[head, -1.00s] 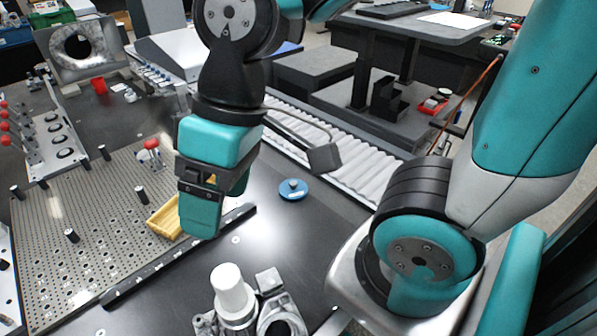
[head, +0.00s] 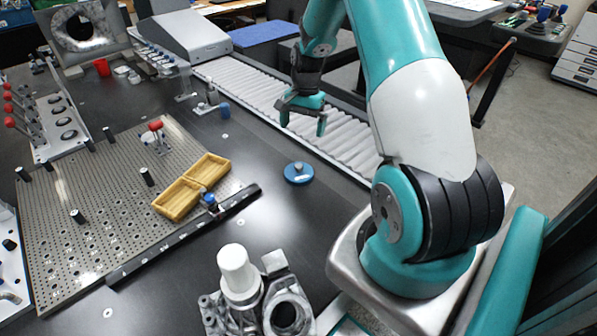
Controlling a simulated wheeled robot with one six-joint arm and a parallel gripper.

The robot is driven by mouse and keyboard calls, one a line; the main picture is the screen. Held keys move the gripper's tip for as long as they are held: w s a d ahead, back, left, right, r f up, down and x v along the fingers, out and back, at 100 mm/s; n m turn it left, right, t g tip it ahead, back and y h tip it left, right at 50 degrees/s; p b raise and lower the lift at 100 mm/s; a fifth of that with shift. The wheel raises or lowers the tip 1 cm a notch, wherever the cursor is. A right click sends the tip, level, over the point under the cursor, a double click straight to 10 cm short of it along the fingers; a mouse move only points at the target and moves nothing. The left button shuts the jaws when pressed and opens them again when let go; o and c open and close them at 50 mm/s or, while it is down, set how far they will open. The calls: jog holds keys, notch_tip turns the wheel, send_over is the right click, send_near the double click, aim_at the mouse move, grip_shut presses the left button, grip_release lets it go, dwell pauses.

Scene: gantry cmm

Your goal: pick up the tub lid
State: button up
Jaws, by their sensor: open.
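The tub lid (head: 298,177), a small blue disc with a grey knob on top, lies flat on the dark table in the head view, right of the middle of the free strip. My gripper (head: 303,126) is open and empty, with its two teal fingers spread and pointing down. It hangs above and beyond the lid, near the edge of the ribbed grey strip, and is clear of the lid. Nothing hides the lid.
A yellow two-part tray (head: 190,187) lies on the perforated plate (head: 90,215) at left. A metal casting (head: 284,315) and a white cylinder (head: 238,268) stand in front of the lid. The ribbed strip (head: 262,92) runs behind. The table around the lid is clear.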

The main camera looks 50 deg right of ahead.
aim_at(299, 165)
jog(key=f, duration=0.2)
jog(key=a+f, duration=0.1)
jog(key=f, duration=0.5)
jog(key=shift+s+a+f+p, duration=0.2)
jog(key=shift+p, duration=0.2)
jog(key=f, duration=0.3)
jog(key=a+f+p, duration=0.1)
jog(key=f, duration=0.1)
jog(key=shift+s, duration=0.25)
jog(key=c, duration=0.6)
